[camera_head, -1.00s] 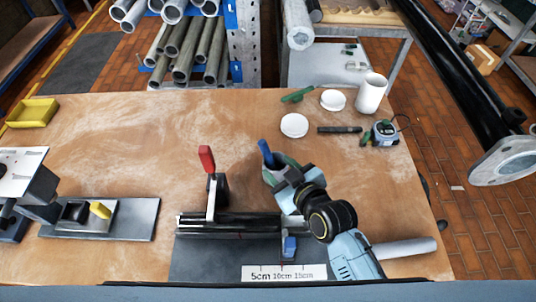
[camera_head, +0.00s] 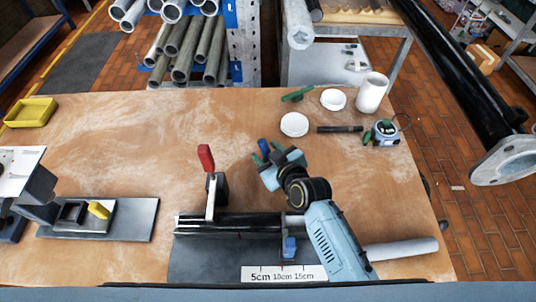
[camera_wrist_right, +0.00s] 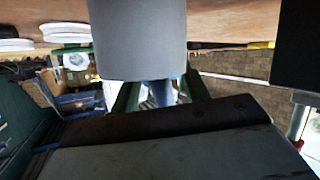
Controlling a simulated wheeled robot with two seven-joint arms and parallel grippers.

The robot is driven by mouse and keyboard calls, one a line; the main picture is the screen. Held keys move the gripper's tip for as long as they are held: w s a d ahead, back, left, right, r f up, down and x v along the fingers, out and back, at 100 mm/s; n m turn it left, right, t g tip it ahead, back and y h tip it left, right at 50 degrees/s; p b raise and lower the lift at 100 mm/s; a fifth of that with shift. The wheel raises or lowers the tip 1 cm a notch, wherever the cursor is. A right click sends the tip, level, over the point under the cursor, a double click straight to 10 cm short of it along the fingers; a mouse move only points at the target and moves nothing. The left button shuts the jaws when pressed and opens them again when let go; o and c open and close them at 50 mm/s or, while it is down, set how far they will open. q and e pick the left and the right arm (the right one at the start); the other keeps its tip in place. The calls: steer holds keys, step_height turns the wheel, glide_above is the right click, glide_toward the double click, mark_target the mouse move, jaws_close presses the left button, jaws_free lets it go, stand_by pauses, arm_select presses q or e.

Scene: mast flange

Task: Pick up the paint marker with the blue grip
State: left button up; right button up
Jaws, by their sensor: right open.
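The paint marker's blue grip (camera_head: 263,146) shows at the far side of my right gripper, over the middle of the workbench. My right gripper (camera_head: 267,154) is open, with its green fingertips on either side of the blue part. Whether they touch it I cannot tell. In the right wrist view a blue part (camera_wrist_right: 160,93) shows between the green fingers. A pale grey cylinder (camera_wrist_right: 138,40) fills the top middle there; I cannot tell if it belongs to the marker. The marker's lower end is hidden in the head view. My left gripper is not in view.
A red-handled clamp (camera_head: 206,158) stands left of my gripper, by a dark tube (camera_head: 235,222). White lids (camera_head: 294,125), a black marker (camera_head: 339,129), a tape measure (camera_head: 385,133) and a white cup (camera_head: 371,93) are at the back right. The bench's back left is mostly clear.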

steer(key=shift+c, duration=0.5)
jaws_close()
